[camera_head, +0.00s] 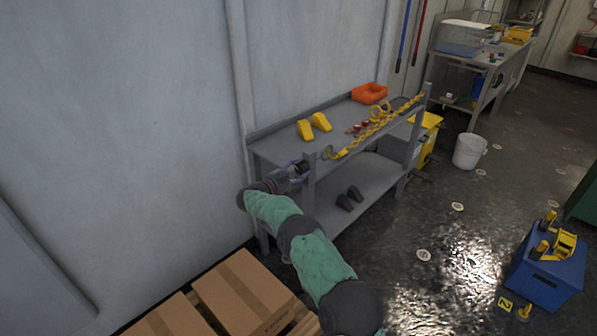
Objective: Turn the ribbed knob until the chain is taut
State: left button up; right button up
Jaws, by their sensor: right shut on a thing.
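The yellow chain (392,111) runs along the front edge of the grey bench, from a yellow hook (335,153) near the close end to the post at the far end. It looks nearly straight; at this size I cannot tell any slack. My right gripper (300,167) is at the bench's near end, beside the grey post (310,168). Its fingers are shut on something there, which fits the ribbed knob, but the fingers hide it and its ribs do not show. My left gripper is out of view.
Cardboard boxes (243,292) stand in front.

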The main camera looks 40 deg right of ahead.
jog(key=shift+d+r, duration=0.1)
jog(key=shift+r, duration=0.2)
jog(key=m, duration=0.7)
jog(key=o, duration=1.3)
jog(key=shift+f, duration=0.15)
jog(key=shift+f, duration=0.1)
